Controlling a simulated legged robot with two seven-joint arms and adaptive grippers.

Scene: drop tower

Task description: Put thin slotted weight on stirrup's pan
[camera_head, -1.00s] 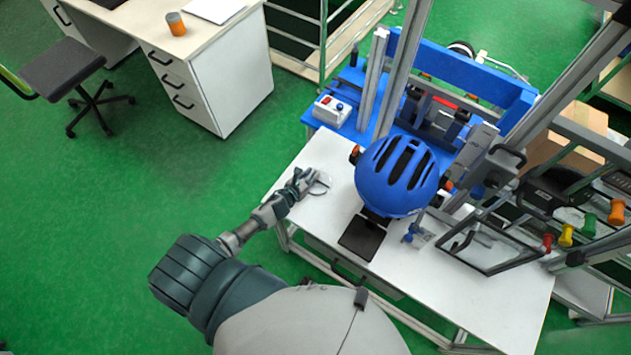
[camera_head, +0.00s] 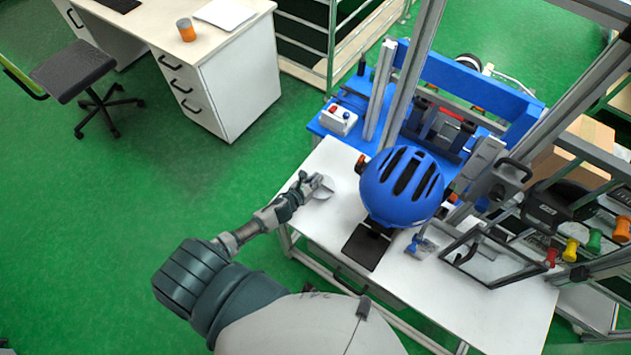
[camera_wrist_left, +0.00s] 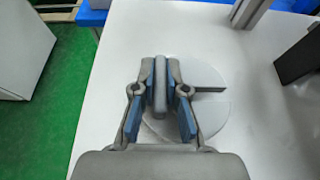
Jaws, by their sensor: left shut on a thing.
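The thin slotted weight (camera_wrist_left: 212,112) is a flat pale grey disc with a slot open to the right in the left wrist view. In the head view the disc (camera_head: 324,190) is at the left part of the white table. My left gripper (camera_head: 312,184) is over the disc. In the left wrist view, its fingertips (camera_wrist_left: 160,84) are closed on a narrow grey upright piece at the disc. Whether the disc touches the table is hard to tell. I cannot pick out the stirrup's pan with certainty. My right gripper is not in view.
A blue helmet (camera_head: 402,187) stands right of my left gripper, with a black plate (camera_head: 366,248) before it. The white table (camera_head: 460,285) has a frame and metal posts at its right. A control box (camera_head: 338,119) sits on the blue base behind.

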